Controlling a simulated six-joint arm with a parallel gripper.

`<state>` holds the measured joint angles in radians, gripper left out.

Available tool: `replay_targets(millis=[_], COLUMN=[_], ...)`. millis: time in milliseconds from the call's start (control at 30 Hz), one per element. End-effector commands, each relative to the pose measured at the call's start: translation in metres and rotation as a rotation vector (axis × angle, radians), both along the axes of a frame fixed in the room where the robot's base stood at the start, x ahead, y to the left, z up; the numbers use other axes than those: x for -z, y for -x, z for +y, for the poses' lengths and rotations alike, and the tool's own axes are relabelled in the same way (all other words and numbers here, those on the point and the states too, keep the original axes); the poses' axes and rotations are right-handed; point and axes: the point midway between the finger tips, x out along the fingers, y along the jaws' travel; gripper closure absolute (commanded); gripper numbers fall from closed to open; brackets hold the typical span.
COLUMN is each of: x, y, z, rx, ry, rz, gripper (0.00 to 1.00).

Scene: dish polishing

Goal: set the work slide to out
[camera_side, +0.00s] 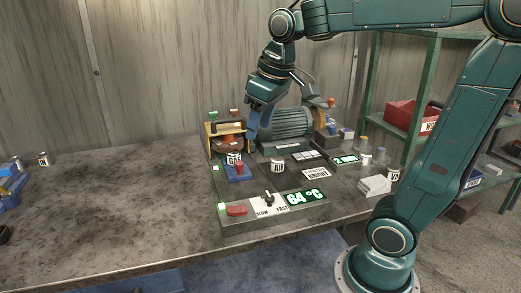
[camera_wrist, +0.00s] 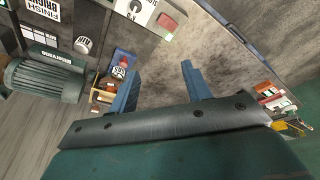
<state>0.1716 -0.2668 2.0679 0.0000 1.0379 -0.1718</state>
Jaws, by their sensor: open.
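My gripper (camera_side: 253,125) hangs above the polishing bench, close to the left end of the grey-green motor. In the wrist view its two blue fingers stand apart with nothing between them (camera_wrist: 160,70). A small blue block with a red knob (camera_side: 239,172), likely the work slide, sits on the bench in front of the yellow-sided housing (camera_side: 212,140). In the wrist view a blue part with a red piece (camera_wrist: 123,56) shows just left of the fingers. The gripper does not touch the block. I cannot read the slide's setting.
The motor (camera_side: 285,125) stands right of the housing and shows at left in the wrist view (camera_wrist: 45,78). The table's left side is mostly clear.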

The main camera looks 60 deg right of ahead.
Motion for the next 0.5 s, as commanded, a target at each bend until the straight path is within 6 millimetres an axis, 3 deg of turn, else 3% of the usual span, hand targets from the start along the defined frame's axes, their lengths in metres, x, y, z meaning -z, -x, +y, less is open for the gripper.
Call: replay_targets(millis=[267, 500], x=[0.006, 0.023], y=[-0.056, -0.098], z=[-0.039, -0.077], rx=[0.006, 0.007], ry=[0.001, -0.008], rz=[0.089, 0.162], gripper=[0.51, 0.51])
